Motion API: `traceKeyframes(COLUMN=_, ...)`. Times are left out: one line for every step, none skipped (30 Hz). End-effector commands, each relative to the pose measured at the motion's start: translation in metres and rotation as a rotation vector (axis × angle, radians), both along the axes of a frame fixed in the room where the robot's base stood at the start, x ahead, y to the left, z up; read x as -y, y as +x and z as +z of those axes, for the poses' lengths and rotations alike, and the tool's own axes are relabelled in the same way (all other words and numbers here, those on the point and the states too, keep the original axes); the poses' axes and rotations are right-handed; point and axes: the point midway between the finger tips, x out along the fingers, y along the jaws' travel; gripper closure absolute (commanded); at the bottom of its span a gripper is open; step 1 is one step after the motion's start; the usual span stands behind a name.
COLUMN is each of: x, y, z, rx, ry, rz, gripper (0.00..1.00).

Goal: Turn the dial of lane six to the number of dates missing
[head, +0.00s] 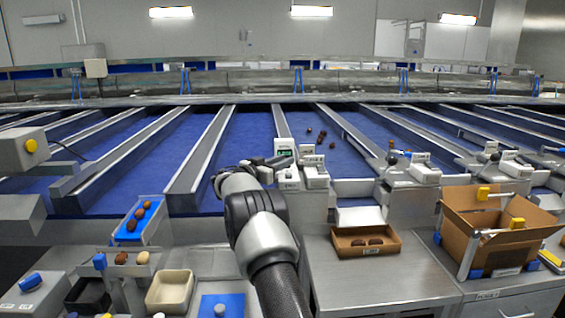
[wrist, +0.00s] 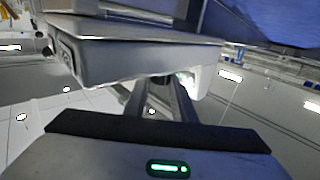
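My gripper (head: 268,166) is at the front of a lane control unit with a small green-lit display (head: 284,150). In the wrist view my two dark fingers (wrist: 160,95) reach close under a grey metal housing (wrist: 140,55), beside a pale block (wrist: 195,80). The fingers stand a narrow gap apart. A small dark shape shows at their tips, but I cannot tell whether it is the dial or whether they grip it. Lane numbers are too small to read. Several brown dates (head: 320,137) lie on the blue belt right of the unit.
A shallow cardboard tray (head: 336,252) with dates stands on the metal counter (head: 335,285). An open cardboard box (head: 460,215) stands at the right. A blue-lined tray (head: 122,238) with dates and a cream bin (head: 170,292) are at the left. Metal lane dividers (head: 205,150) flank the belts.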

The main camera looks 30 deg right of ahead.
Motion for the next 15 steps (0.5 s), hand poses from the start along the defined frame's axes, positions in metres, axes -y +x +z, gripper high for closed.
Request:
traceKeyframes(x=-0.0001, y=0.0, z=0.0001, rx=0.0, ry=0.0, rz=0.0, gripper=0.98)
traceKeyframes(x=-0.0001, y=0.0, z=0.0001, rx=0.0, ry=0.0, rz=0.0, gripper=0.99)
traceKeyframes(x=-0.0001, y=0.0, z=-0.0002, rx=0.0, ry=0.0, rz=0.0, gripper=0.99)
traceKeyframes(x=-0.0001, y=0.0001, z=-0.0008, rx=0.0, ry=0.0, rz=0.002, gripper=0.99)
traceKeyframes(x=-0.0002, y=0.0002, z=-0.0017, rx=0.0, ry=0.0, rz=0.004, gripper=0.99)
traceKeyframes(x=-0.0002, y=0.0005, z=-0.0034, rx=0.0, ry=-0.001, rz=0.009, gripper=0.99)
traceKeyframes(x=-0.0003, y=0.0008, z=-0.0045, rx=0.0, ry=-0.001, rz=0.015, gripper=0.99)
traceKeyframes(x=-0.0004, y=0.0011, z=-0.005, rx=0.002, ry=-0.002, rz=0.022, gripper=0.99)
traceKeyframes(x=-0.0005, y=0.0015, z=-0.0062, rx=0.003, ry=-0.002, rz=0.033, gripper=0.99)
traceKeyframes(x=-0.0007, y=0.0019, z=-0.007, rx=0.003, ry=-0.003, rz=0.044, gripper=0.99)
traceKeyframes(x=-0.0005, y=0.0018, z=-0.0064, rx=0.004, ry=-0.004, rz=0.053, gripper=0.99)
traceKeyframes(x=-0.0006, y=0.0021, z=-0.0068, rx=0.004, ry=-0.005, rz=0.067, gripper=0.99)
traceKeyframes(x=-0.0008, y=0.0019, z=-0.0061, rx=0.005, ry=-0.005, rz=0.077, gripper=0.99)
traceKeyframes(x=-0.0009, y=0.002, z=-0.0059, rx=0.004, ry=-0.005, rz=0.087, gripper=0.99)
traceKeyframes(x=-0.0007, y=0.0014, z=-0.0051, rx=0.004, ry=-0.006, rz=0.098, gripper=0.99)
